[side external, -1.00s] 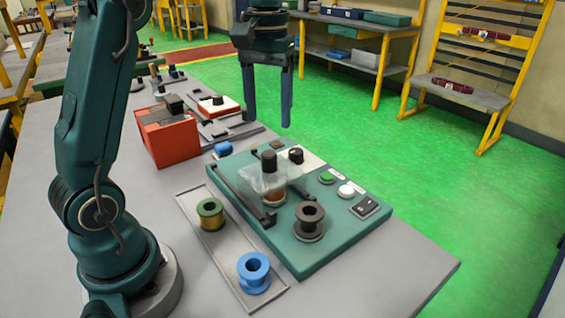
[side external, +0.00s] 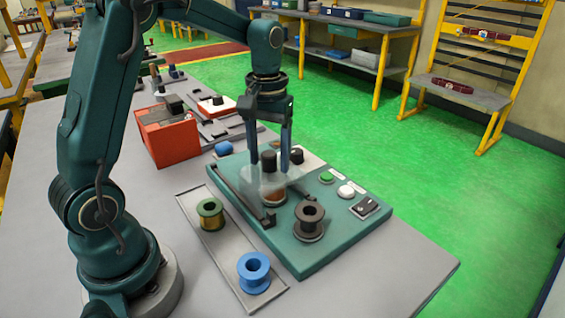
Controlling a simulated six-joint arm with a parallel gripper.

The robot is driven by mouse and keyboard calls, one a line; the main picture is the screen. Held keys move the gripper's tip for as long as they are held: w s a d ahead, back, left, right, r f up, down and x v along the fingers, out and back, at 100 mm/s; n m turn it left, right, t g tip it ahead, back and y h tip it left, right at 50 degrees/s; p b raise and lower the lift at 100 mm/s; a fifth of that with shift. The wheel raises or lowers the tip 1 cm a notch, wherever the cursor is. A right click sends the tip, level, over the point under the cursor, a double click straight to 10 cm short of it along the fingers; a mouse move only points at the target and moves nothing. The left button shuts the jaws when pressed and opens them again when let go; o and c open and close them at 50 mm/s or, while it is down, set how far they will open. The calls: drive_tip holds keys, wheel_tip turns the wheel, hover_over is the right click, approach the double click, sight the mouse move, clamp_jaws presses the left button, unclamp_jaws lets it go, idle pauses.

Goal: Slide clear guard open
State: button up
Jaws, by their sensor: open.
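The clear guard (side external: 262,184) is a see-through box on the green machine base (side external: 325,235). It covers a copper-coloured part (side external: 274,195) and carries a dark upright knob (side external: 268,161) on top. Two dark rails run beside it, the near one (side external: 240,197) in plain view. My gripper (side external: 267,168) points straight down over the guard, with its two dark blue fingers apart on either side of the knob. I cannot tell whether the fingers touch the knob.
A dark spool (side external: 310,217), a green button (side external: 326,177), a white button (side external: 346,190) and a black switch (side external: 364,207) sit on the base. A tray (side external: 225,250) holds a gold spool (side external: 209,211) and a blue spool (side external: 254,270). A red box (side external: 166,137) stands behind left.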

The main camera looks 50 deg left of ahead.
drive_tip(key=c, duration=1)
drive_tip(key=shift+o, duration=0.3)
drive_tip(key=a, duration=1)
drive_tip(key=shift+a, duration=0.2)
drive_tip(key=o, duration=0.9)
drive_tip(key=shift+o, duration=0.2)
drive_tip(key=shift+r, duration=0.1)
wheel_tip(320, 180, up, 6)
drive_tip(key=shift+f, duration=0.1)
idle(0.3)
